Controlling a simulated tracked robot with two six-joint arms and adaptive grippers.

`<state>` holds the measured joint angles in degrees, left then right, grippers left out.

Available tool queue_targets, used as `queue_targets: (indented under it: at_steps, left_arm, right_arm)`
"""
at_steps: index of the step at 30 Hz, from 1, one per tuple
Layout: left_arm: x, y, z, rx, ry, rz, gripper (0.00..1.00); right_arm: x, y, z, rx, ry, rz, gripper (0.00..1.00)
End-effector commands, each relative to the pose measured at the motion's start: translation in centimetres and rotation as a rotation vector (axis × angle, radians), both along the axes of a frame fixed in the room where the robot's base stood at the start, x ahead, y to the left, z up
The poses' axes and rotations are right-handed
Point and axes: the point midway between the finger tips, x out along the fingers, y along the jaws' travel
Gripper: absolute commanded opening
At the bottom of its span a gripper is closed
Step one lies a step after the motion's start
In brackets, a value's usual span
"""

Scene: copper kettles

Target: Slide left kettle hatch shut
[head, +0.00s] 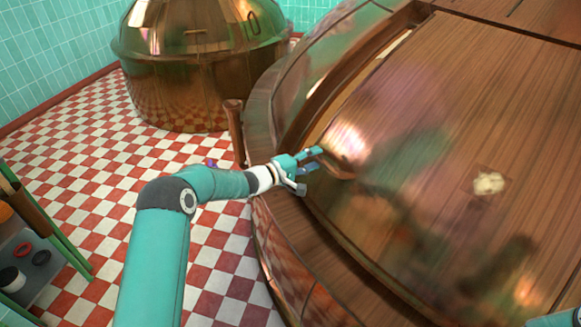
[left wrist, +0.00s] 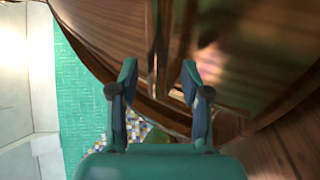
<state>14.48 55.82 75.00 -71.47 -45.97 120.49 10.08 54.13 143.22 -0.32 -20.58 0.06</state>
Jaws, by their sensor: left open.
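The large near copper kettle (head: 440,160) fills the right of the head view, with a smooth, reflective curved top. A wood-toned panel, apparently the hatch (head: 480,110), lies on it, but reflections blur its edges and I cannot tell how far it stands open. My left gripper (head: 316,159) is open at the kettle's left side, beside a small copper-brown projection (head: 340,166). In the left wrist view the open fingers (left wrist: 158,78) point at the brown kettle surface (left wrist: 115,30), with a narrow upright strip between them. Contact cannot be told.
A second copper kettle (head: 190,85) stands at the back left on the red-and-white checked floor (head: 95,185). A short brown post (head: 235,130) stands close behind my left forearm. A rack with small items (head: 35,265) is at the left edge. Open floor lies between.

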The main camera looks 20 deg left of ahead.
Motion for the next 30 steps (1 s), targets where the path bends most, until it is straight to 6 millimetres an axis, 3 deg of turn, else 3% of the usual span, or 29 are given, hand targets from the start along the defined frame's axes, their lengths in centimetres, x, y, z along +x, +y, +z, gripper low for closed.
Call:
queue_targets:
  at_steps: [12, 18, 26, 30]
  left_arm:
    - [-6.5, 4.6, 0.6, 0.0, 0.001, 0.003, 0.47]
    - [-7.8, 5.4, 0.7, 0.0, 0.001, 0.003, 0.47]
    - [-7.9, 5.4, 0.8, 0.001, 0.001, 0.002, 0.47]
    - [-8.0, 5.2, 0.4, 0.007, 0.005, 0.006, 0.26]
  right_arm:
    - [0.0, 0.0, 0.0, 0.0, 0.0, 0.0, 0.4]
    - [0.0, 0.0, 0.0, 0.0, 0.0, 0.0, 0.4]
    - [0.0, 0.0, -0.1, 0.0, 0.0, 0.0, 0.4]
    - [0.0, 0.0, -0.1, 0.0, 0.0, 0.0, 0.4]
